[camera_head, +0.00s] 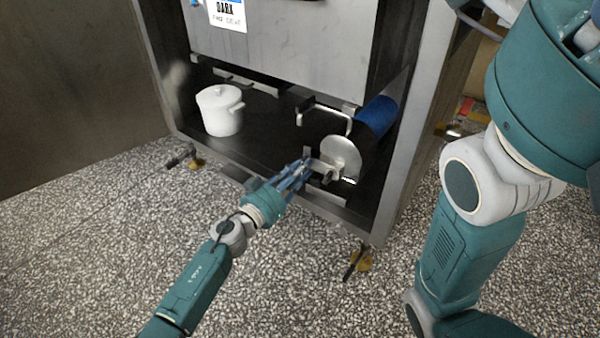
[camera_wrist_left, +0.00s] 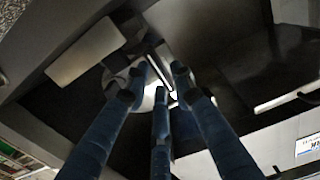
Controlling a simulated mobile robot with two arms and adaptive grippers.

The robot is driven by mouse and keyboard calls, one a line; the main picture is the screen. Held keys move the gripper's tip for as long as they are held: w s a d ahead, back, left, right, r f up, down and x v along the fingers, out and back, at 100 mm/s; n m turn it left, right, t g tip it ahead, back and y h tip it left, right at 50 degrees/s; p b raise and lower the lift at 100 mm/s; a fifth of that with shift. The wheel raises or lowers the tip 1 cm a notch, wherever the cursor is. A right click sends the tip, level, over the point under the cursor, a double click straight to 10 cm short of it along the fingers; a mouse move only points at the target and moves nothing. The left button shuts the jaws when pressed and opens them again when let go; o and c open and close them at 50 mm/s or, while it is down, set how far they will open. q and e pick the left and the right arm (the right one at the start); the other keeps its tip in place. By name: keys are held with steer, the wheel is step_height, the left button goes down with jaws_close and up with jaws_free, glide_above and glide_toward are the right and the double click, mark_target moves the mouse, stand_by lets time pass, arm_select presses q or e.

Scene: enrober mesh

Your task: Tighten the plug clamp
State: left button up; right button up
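The plug clamp (camera_head: 325,171) is a small metal piece at the front of a round pale metal disc (camera_head: 342,152), low in the steel cabinet. My left gripper (camera_head: 304,168) reaches in from the lower left, its blue fingers beside the clamp's left end. In the left wrist view, the three fingers (camera_wrist_left: 160,80) point at the disc (camera_wrist_left: 118,78), and a bright metal strip shows between their tips. I cannot tell whether they touch or grip the clamp. My right arm shows at the right, but its gripper is outside the view.
A white lidded pot (camera_head: 220,110) stands inside the cabinet at the left. A bent metal handle (camera_head: 328,112) and a blue cylinder (camera_head: 377,115) are above and behind the disc. The cabinet's right post (camera_head: 408,150) stands close by. The speckled floor (camera_head: 110,240) in front is largely clear.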

arm_select(q)
jaws_close()
